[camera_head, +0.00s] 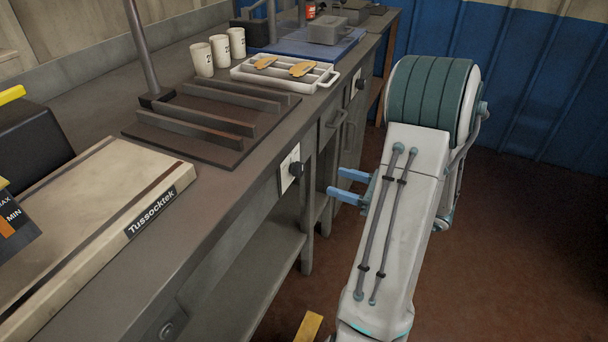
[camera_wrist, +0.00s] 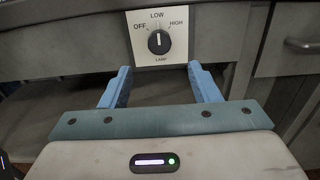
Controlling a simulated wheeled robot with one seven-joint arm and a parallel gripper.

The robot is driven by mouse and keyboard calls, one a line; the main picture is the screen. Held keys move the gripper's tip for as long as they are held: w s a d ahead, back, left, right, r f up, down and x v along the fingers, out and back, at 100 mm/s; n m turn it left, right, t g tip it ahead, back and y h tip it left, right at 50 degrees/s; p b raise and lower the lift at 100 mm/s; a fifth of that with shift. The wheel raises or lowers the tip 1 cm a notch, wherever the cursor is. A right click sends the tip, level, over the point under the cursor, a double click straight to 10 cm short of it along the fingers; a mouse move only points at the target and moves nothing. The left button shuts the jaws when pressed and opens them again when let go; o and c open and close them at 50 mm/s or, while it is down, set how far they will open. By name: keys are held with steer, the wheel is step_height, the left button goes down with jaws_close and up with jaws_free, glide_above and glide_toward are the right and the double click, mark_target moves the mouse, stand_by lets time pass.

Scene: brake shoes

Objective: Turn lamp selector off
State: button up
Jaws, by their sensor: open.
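The lamp selector (camera_wrist: 158,42) is a black rotary knob on a white plate (camera_wrist: 176,20) marked OFF, LOW, HIGH and LAMP. Its pointer line is near upright, toward LOW. In the head view the selector (camera_head: 296,169) sticks out from the front of the bench. My gripper (camera_wrist: 160,68) is open and empty, its two blue fingers spread below and to either side of the knob in the wrist view. In the head view my gripper (camera_head: 333,183) points at the bench front, to the right of the knob and apart from it.
The bench (camera_head: 240,180) carries a Tussocktek board (camera_head: 90,225), a dark slotted rack (camera_head: 215,115), a white tray (camera_head: 326,86) and several cups (camera_head: 202,60). A drawer handle (camera_wrist: 300,46) is right of the selector. Open floor (camera_head: 500,240) lies right of my arm.

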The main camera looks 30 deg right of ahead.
mark_target(302, 171)
steer(key=b+x, duration=0.1)
steer(key=x, duration=0.9)
steer(key=shift+a, duration=0.1)
steer(key=c, duration=1)
